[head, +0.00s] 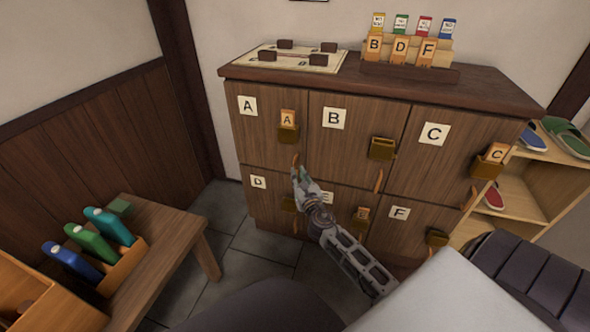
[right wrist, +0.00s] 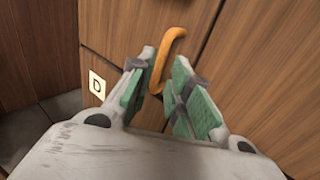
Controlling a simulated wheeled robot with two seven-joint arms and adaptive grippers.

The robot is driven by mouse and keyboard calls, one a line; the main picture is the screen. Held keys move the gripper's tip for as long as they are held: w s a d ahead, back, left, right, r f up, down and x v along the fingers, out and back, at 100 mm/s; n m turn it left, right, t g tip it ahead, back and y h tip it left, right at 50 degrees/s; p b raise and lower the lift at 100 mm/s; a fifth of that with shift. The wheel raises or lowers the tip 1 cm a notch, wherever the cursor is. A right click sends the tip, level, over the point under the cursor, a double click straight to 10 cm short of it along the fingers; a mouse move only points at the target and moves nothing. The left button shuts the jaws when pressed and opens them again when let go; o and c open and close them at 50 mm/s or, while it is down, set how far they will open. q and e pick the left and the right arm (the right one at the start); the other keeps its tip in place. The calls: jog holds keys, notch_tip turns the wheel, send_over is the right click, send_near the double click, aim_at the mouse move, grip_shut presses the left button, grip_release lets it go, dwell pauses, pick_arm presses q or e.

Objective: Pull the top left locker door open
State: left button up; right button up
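The top left locker door (head: 262,135) carries a white "A" label and looks closed in the head view. A wooden tag marked A (head: 288,119) stands in a small brown holder (head: 288,134) on it. The door's orange curved handle (right wrist: 172,52) shows in the right wrist view near the door's lower right corner. My right gripper (head: 298,172) is at that handle; in the right wrist view its green-padded fingers (right wrist: 160,88) are apart, one on each side of the handle's lower end. I cannot tell whether they touch it. My left gripper is not in view.
Other locker doors B (head: 350,120), C (head: 425,150), D (head: 262,205) and F (head: 405,235) look closed. A low wooden table (head: 165,235) with colored slippers stands at left. A shoe shelf (head: 540,185) is at right. Tiled floor lies free between table and lockers.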

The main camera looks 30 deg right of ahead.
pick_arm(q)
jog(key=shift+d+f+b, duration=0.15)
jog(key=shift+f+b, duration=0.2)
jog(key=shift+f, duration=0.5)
pick_arm(e)
jog(key=shift+x, duration=2.35)
grip_shut()
